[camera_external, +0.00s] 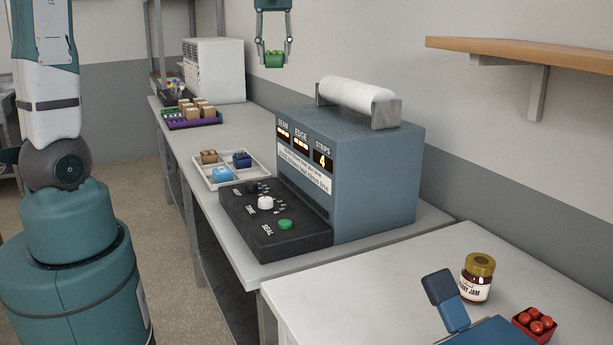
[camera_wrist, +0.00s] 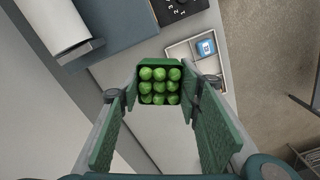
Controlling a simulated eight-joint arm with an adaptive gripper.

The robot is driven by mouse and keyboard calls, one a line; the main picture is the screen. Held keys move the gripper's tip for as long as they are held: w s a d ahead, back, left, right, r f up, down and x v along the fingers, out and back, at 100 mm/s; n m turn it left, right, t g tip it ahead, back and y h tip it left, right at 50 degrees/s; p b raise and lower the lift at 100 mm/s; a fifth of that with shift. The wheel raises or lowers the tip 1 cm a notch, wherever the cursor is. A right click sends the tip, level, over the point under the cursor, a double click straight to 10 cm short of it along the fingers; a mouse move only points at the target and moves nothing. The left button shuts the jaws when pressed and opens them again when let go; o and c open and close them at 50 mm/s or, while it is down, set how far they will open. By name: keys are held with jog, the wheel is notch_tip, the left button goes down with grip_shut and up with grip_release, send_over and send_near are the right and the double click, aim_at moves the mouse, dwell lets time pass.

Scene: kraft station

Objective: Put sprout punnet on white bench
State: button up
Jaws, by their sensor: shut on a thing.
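The sprout punnet (camera_external: 274,58) is a small green tub. In the wrist view the punnet (camera_wrist: 160,86) shows several round green sprouts, facing the camera. My gripper (camera_external: 274,63) is shut on it, one finger on each side, and holds it in the air above the grey counter, behind the blue sealing machine. The white bench (camera_external: 345,285) is at the bottom right in the external view, in front of the counter and far from my gripper. Its right part runs out of frame.
A blue sealing machine (camera_external: 375,180) with a white roll (camera_external: 350,95) stands between. A white divided tray (camera_external: 257,179) holds small punnets. A jam jar (camera_external: 477,278), red punnet (camera_external: 534,325) and blue device (camera_external: 447,295) occupy the bench's right; its left is clear. A wooden shelf (camera_external: 530,52) juts above.

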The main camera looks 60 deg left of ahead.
jog(key=w+d+m+b, duration=0.1)
jog(key=w+d+m, duration=0.3)
jog(key=d, duration=1.3)
jog(key=w+d+m, duration=0.3)
jog(key=w+d, duration=0.2)
jog(key=d, duration=1.2)
jog(key=s+d+m, duration=0.2)
jog(key=s+d, duration=0.1)
jog(key=d, duration=0.8)
jog(key=s+d+m, duration=0.2)
jog(key=s+d, duration=0.1)
jog(key=d, duration=0.8)
jog(key=s+d+m, duration=0.2)
jog(key=s+d, duration=0.1)
jog(key=d, duration=0.8)
notch_tip(320, 180, down, 26)
jog(key=shift+d+b, duration=0.3)
jog(key=shift+b, duration=0.15)
jog(key=shift+f, duration=0.1)
jog(key=shift+f, duration=2.8)
jog(key=shift+f, duration=0.1)
